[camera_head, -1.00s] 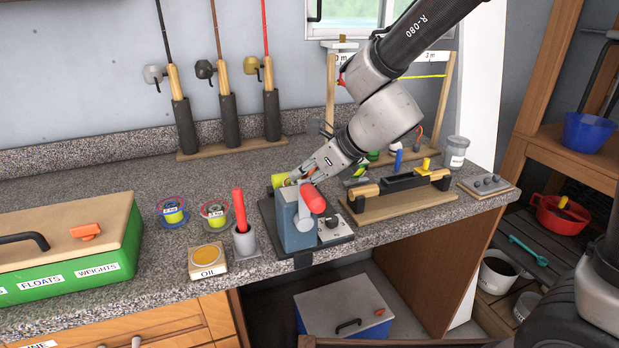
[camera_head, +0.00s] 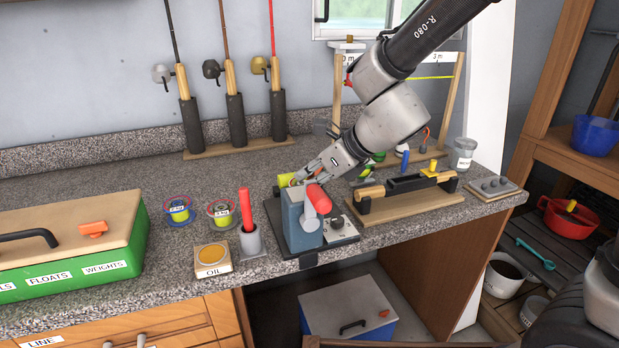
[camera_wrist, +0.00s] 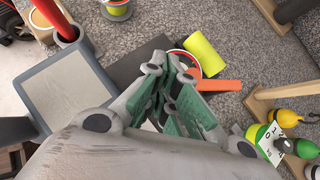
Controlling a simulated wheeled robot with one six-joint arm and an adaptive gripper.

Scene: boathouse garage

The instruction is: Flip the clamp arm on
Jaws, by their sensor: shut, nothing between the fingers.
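A blue-grey block (camera_head: 302,222) stands on a dark base plate near the counter's front edge. A grey lever with a thick red grip (camera_head: 318,198) is at its right side, the grip tilted near the block's top. My gripper (camera_head: 304,179) is shut and empty, just behind the block and lever. In the wrist view, my fingers (camera_wrist: 180,110) are together beside the block's pale top (camera_wrist: 68,90). An orange-red bar (camera_wrist: 220,86) and a yellow cylinder (camera_wrist: 206,53) lie just beyond them. Whether the fingers touch anything cannot be told. The red grip is hidden in the wrist view.
A grey cup holding a red stick (camera_head: 250,240) and an oil tin (camera_head: 212,260) stand left of the block. A wooden board with a black bar (camera_head: 420,200) is close on the right. Rods in a rack (camera_head: 238,150) stand behind.

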